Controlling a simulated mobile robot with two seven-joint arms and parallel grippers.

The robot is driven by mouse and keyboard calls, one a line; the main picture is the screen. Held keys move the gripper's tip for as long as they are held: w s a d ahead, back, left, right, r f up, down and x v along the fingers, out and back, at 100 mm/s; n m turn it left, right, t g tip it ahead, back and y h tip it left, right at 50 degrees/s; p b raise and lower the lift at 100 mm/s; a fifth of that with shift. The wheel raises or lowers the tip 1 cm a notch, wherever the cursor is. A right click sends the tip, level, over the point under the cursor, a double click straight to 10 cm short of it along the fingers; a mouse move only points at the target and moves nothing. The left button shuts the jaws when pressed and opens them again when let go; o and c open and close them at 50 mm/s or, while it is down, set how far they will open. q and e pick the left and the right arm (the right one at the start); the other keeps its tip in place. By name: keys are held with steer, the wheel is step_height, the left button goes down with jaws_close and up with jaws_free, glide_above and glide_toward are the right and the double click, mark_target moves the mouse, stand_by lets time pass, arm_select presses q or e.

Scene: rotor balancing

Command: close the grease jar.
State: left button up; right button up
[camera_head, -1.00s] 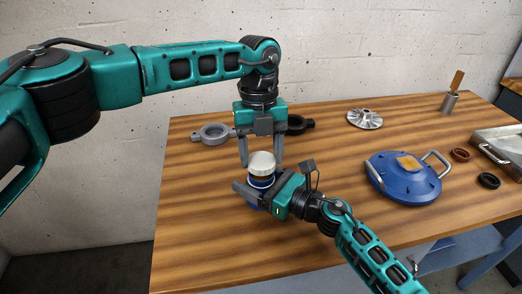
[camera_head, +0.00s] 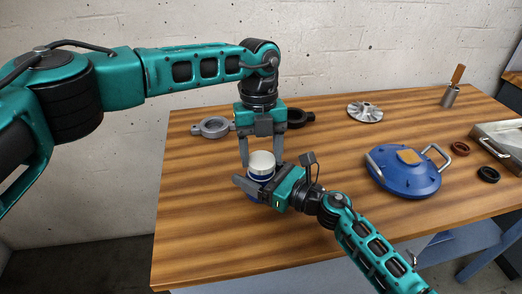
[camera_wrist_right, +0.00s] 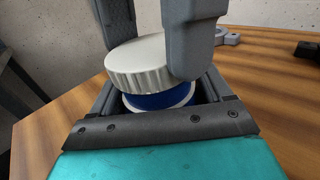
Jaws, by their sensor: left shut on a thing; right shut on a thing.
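The blue grease jar (camera_head: 256,193) with a pale band is upright over the front part of the table, held by my right gripper (camera_head: 263,186), which is shut on its body. The white ribbed lid (camera_head: 262,160) is between the fingers of my left gripper (camera_head: 261,157), which points down from above and is shut on it. In the right wrist view the lid (camera_wrist_right: 140,64) is right over the jar (camera_wrist_right: 158,99), looking slightly offset to the left. A left finger hides part of the lid's edge, so I cannot tell whether it is seated.
A grey ring clamp (camera_head: 213,128) and a black one (camera_head: 299,117) lie behind the left gripper. The front left tabletop is clear.

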arm_select(q)
steer(key=shift+f, duration=0.55)
steer(key=o, duration=0.7)
arm_select(e)
jaws_close()
arm_select(q)
steer(key=o, duration=0.4)
arm_select(e)
steer(key=shift+a, duration=0.1)
arm_select(q)
steer(key=shift+d, duration=0.1)
steer(key=shift+r, duration=2.3)
steer(key=shift+c, duration=0.4)
